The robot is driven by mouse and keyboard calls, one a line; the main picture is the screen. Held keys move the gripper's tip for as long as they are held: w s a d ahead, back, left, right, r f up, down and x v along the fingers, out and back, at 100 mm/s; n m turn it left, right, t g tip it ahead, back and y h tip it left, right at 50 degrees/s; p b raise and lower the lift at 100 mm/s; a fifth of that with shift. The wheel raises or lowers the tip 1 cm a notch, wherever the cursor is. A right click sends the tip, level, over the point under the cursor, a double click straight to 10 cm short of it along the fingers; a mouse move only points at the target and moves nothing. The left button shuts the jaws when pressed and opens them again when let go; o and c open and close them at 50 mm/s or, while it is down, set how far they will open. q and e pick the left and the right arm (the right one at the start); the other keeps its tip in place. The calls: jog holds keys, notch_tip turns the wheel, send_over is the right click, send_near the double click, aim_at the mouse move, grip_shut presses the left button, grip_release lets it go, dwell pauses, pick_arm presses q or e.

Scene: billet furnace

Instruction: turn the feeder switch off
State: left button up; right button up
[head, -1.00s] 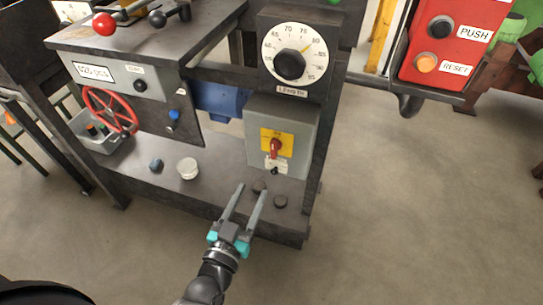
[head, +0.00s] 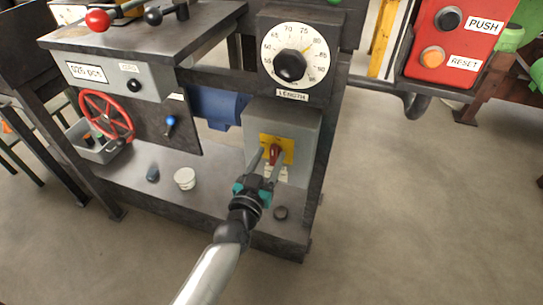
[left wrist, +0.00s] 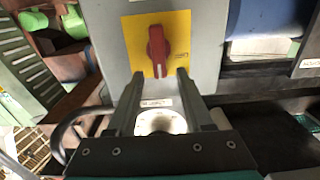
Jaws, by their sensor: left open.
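The feeder switch is a red rotary knob (head: 275,153) on a yellow plate (head: 287,143), set on a grey box (head: 305,130) below the length dial. In the left wrist view the knob (left wrist: 156,45) points roughly upright on its yellow plate (left wrist: 178,28). My left gripper (head: 267,155) is open in front of the box, with its fingers towards the knob. In the left wrist view its fingertips (left wrist: 158,75) sit left and right just below the knob, apart from each other. I cannot tell whether they touch it. My right gripper is not in view.
A white dial (head: 295,53) is above the box. A red panel with push and reset buttons (head: 452,45) is at the upper right. A red handwheel (head: 107,117), a blue-tipped lever (head: 170,121) and a white cup (head: 185,178) are to the left. The floor at right is clear.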

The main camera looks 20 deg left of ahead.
pick_arm(q)
jog(key=shift+w, duration=1)
jog(key=shift+c, duration=0.2)
grip_shut()
